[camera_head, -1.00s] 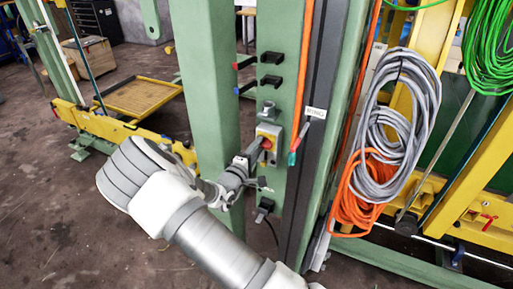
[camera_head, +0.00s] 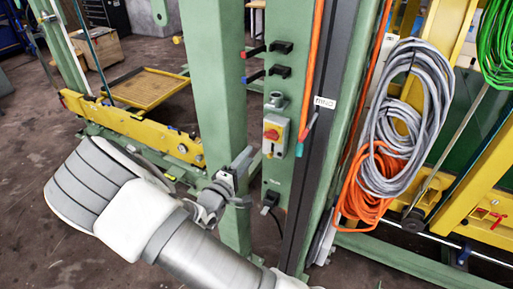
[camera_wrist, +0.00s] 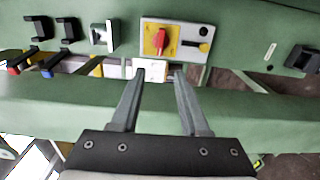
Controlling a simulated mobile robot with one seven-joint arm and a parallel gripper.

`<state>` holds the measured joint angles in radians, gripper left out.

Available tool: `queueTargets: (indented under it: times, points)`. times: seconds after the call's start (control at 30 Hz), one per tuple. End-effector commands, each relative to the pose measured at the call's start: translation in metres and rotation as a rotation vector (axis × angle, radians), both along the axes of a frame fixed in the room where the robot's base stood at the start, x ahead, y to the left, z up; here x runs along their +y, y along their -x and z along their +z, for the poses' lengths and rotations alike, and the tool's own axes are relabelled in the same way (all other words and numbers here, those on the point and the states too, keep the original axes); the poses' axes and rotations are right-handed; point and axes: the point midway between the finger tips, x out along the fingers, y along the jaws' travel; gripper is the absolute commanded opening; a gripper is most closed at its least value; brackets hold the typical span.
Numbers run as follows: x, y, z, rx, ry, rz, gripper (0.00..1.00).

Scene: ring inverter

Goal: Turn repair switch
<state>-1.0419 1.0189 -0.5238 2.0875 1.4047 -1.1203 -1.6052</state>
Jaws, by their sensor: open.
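The repair switch is a grey box with a yellow plate and a red knob (camera_head: 271,134), mounted on the green post. In the wrist view its red knob (camera_wrist: 160,41) sits on the yellow plate at the top middle, with its long side running roughly up and down the picture. My gripper (camera_wrist: 159,74) is open and empty, its two fingers pointing toward the switch with a gap before the knob. In the head view my gripper (camera_head: 245,161) is to the left of and below the switch, apart from it. Nothing hides the knob.
Black brackets (camera_head: 280,47) are mounted above the switch, and a black socket (camera_head: 269,201) with a cable below it. An orange hose (camera_head: 309,75) runs beside the switch. Grey cable coils (camera_head: 405,115) hang at the right. A green column (camera_head: 212,90) stands left of the switch post.

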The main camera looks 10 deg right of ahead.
Motion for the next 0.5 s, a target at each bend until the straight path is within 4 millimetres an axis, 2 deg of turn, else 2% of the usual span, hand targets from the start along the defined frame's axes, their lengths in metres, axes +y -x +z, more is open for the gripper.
queueTargets:
  times: [0.03,0.2,0.5]
  points:
    - [0.008,0.01,-0.001,0.001,0.0,0.004,0.45]
    - [0.026,0.035,0.0,0.001,-0.001,0.002,0.45]
    - [0.037,0.051,0.0,0.001,0.001,-0.001,0.45]
